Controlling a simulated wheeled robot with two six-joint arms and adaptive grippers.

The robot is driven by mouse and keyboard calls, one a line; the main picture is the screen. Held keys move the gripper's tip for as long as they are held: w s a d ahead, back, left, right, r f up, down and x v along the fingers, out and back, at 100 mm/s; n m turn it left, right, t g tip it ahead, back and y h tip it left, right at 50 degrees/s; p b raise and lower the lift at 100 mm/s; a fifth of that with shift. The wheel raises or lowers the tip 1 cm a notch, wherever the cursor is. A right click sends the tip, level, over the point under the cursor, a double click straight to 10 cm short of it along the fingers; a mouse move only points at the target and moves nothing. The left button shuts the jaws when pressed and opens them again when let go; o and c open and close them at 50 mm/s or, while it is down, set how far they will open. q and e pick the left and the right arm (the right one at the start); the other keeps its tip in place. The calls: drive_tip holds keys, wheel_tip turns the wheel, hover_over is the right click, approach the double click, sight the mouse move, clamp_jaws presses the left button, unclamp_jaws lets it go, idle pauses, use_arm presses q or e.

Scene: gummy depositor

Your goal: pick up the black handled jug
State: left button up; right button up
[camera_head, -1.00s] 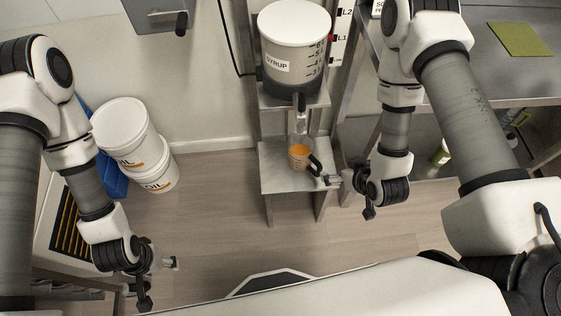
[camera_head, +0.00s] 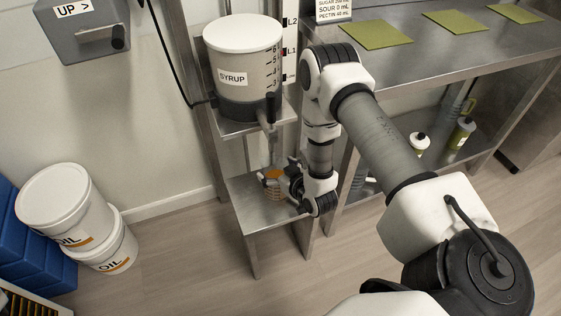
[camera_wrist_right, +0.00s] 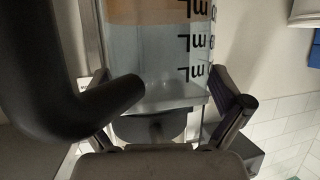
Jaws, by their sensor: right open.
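The jug (camera_head: 272,186) stands on the low steel shelf under the syrup tank's spout, with orange liquid in it. In the right wrist view the clear jug body (camera_wrist_right: 155,60) shows mL marks and an orange band. A thick black curved bar, apparently its handle (camera_wrist_right: 60,95), fills the left of that view. My right gripper (camera_head: 284,182) is at the jug's right side and hides part of it. Its open fingers (camera_wrist_right: 168,108) lie either side of the jug's lower part in the wrist view; I cannot tell if they touch it. My left gripper is out of view.
The syrup tank (camera_head: 242,65) sits above the low shelf (camera_head: 262,215). A steel table (camera_head: 425,60) with green mats stands at right, with bottles below. White oil buckets (camera_head: 75,215) stand at left. The floor in front is clear.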

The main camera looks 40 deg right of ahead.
drive_tip(key=shift+w+f, duration=0.2)
drive_tip(key=shift+w, duration=0.15)
drive_tip(key=shift+r, duration=0.1)
drive_tip(key=c, duration=1.5)
drive_tip(key=shift+r, duration=0.5)
drive_tip(key=s+a+r+p, duration=0.2)
drive_tip(key=s+p, duration=0.3)
drive_tip(key=s, duration=0.2)
drive_tip(key=s+a+r+p, duration=0.2)
drive_tip(key=s+a+p, duration=0.1)
drive_tip(key=s+p, duration=0.3)
drive_tip(key=shift+s+a+p, duration=0.2)
drive_tip(key=shift+s+p, duration=0.1)
drive_tip(key=shift+s, duration=0.75)
